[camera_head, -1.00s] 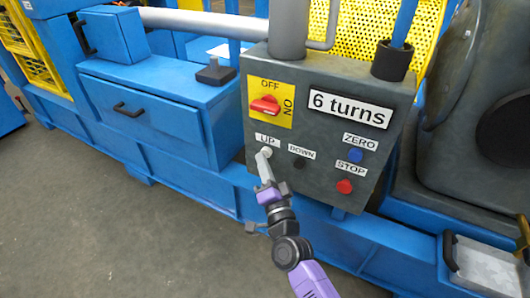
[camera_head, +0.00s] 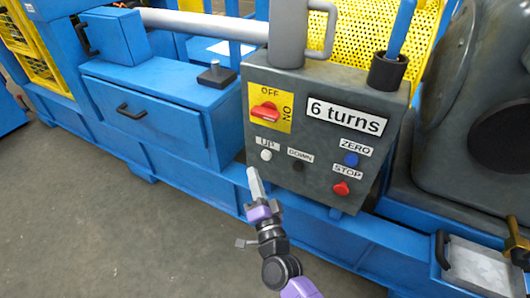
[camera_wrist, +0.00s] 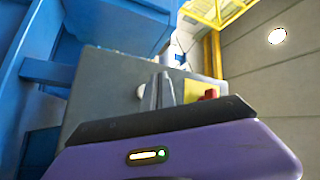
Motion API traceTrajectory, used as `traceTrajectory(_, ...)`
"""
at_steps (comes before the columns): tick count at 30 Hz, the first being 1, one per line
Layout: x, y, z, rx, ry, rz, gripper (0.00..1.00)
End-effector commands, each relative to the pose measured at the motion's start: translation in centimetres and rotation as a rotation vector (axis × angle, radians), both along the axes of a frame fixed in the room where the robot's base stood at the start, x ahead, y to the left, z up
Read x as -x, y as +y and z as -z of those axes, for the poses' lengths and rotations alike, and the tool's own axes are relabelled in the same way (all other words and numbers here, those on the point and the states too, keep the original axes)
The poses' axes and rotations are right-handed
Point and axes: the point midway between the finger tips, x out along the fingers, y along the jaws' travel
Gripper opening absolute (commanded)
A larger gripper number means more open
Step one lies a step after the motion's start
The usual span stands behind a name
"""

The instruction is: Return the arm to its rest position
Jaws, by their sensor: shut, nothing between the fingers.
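My gripper (camera_head: 253,176) is shut and empty in the head view, on the purple and black arm that enters from the bottom. Its light fingertips are in front of the grey control panel (camera_head: 318,180), a little below and left of the white UP button (camera_head: 266,155), and look apart from it. In the wrist view the shut fingers (camera_wrist: 158,88) point at the grey panel, with a pale round button (camera_wrist: 141,91) beside them at left.
The panel carries a red OFF/ON switch (camera_head: 264,110), a "6 turns" label (camera_head: 345,116), a blue ZERO button (camera_head: 351,159) and a red STOP button (camera_head: 341,188). A blue drawer (camera_head: 150,125) is at left. The grey floor (camera_head: 90,230) at lower left is clear.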

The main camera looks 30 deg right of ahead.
Motion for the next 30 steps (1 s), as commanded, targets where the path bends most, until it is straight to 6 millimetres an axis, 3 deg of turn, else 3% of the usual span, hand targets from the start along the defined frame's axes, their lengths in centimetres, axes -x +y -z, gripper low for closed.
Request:
traceTrajectory(6,0.7,0.9,0.0,0.001,0.002,-0.001,0.00)
traceTrajectory(23,0.7,1.2,0.1,0.028,0.008,-0.006,0.00)
traceTrajectory(26,0.6,1.9,-2.1,0.089,-0.018,-0.019,0.00)
traceTrajectory(30,3.9,2.6,-3.6,0.233,-0.026,-0.036,0.00)
